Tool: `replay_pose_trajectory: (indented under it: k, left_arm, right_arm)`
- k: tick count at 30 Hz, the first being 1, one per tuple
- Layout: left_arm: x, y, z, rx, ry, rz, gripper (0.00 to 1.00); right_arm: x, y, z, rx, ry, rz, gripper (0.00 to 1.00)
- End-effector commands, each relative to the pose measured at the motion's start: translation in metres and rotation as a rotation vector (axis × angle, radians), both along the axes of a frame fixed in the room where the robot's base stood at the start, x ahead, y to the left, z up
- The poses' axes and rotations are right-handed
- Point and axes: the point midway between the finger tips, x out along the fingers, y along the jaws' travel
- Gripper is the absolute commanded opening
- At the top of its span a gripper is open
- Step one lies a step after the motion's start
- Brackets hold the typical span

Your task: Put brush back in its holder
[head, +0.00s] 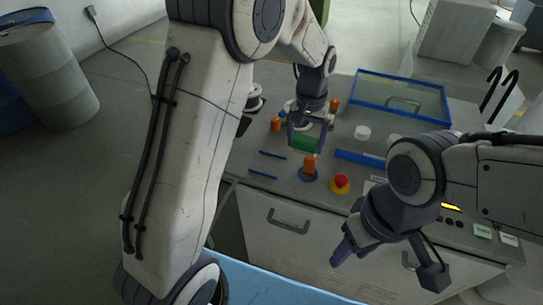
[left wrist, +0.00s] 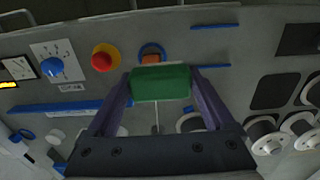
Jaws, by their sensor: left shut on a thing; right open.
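My left gripper (head: 306,150) is shut on a green block (head: 305,142), which may be the brush; no bristles show. The left wrist view also shows the green block (left wrist: 160,83) between both fingers. Just in front of it in the head view, an orange block (head: 310,163) stands at a round blue base (head: 308,175) on the grey panel. The orange block shows partly behind the green block in the left wrist view (left wrist: 152,50). I cannot tell whether the two touch, or which thing is the holder. My right gripper (head: 344,253) is open and empty, in front of the panel.
A red button on a yellow base (head: 340,183) stands right of the orange block. A long blue bar (head: 360,159) lies behind it. Thin blue strips lie at left. A blue-framed clear box (head: 403,95) stands at the back, with a white round piece (head: 362,132) before it.

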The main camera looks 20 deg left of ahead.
Motion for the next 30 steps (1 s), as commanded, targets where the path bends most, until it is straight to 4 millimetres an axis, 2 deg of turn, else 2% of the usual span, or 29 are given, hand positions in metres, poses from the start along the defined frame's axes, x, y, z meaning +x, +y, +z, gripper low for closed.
replay_pose_trajectory:
  k: [9, 15, 20, 27, 30]
  left_arm:
    - [0.003, 0.071, -0.039, 0.000, 0.007, 0.008, 0.26]
    - [0.005, 0.102, -0.060, 0.000, 0.005, 0.003, 0.26]
    - [0.006, 0.108, -0.069, 0.000, 0.004, -0.001, 0.26]
    - [0.006, 0.108, -0.101, 0.000, 0.006, -0.002, 0.26]
    - [0.007, 0.108, -0.105, 0.000, 0.001, -0.002, 0.26]
  right_arm:
    - [0.000, 0.000, 0.023, 0.000, 0.000, -0.001, 0.50]
    - [0.000, 0.000, 0.032, 0.000, 0.000, -0.002, 0.50]
    - [0.000, 0.000, 0.035, 0.000, 0.000, -0.002, 0.50]
    - [0.000, 0.000, 0.047, 0.000, 0.000, -0.003, 0.50]
    - [0.000, 0.000, 0.047, 0.000, 0.000, -0.003, 0.50]
